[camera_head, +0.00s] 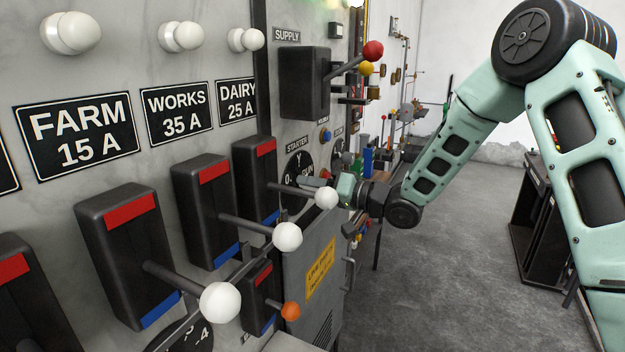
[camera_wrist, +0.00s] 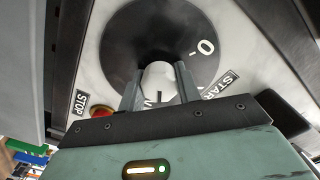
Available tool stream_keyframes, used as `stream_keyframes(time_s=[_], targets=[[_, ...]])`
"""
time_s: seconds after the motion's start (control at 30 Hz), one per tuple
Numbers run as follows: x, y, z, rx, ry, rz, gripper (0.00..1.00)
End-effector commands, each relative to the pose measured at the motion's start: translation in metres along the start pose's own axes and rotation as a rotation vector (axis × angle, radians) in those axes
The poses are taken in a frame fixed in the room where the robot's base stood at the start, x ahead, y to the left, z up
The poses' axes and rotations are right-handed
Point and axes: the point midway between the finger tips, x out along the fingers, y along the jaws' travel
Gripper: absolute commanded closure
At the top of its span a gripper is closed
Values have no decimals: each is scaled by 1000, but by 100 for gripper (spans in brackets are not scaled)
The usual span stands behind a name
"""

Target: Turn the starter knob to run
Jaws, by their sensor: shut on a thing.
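The starter dial (camera_head: 296,166) is a black disc under a STARTER plate (camera_head: 297,144) on the grey panel; 0, Y and RUN markings show partly. In the wrist view the dial (camera_wrist: 125,50) carries a 0 at upper right. The white starter knob (camera_wrist: 159,78) sits at its centre, with a dark pointer line facing the bottom of the picture, away from the 0. A partly covered letter shows near that line. My gripper (camera_wrist: 158,85) is shut on the knob, one finger on each side. In the head view my gripper (camera_head: 329,180) reaches the dial and hides the knob.
A START label (camera_wrist: 218,85) and a STOP label (camera_wrist: 80,102) with a red button (camera_wrist: 101,111) flank the dial. Breaker levers with white balls (camera_head: 288,236) stick out left of my arm. The supply lever (camera_head: 373,51) juts out above.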

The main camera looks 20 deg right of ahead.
Motion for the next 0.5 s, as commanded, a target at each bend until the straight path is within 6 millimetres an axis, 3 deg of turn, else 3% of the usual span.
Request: stream_keyframes(time_s=[0.5], targets=[[0, 1, 0, 36, 1, 2, 89]])
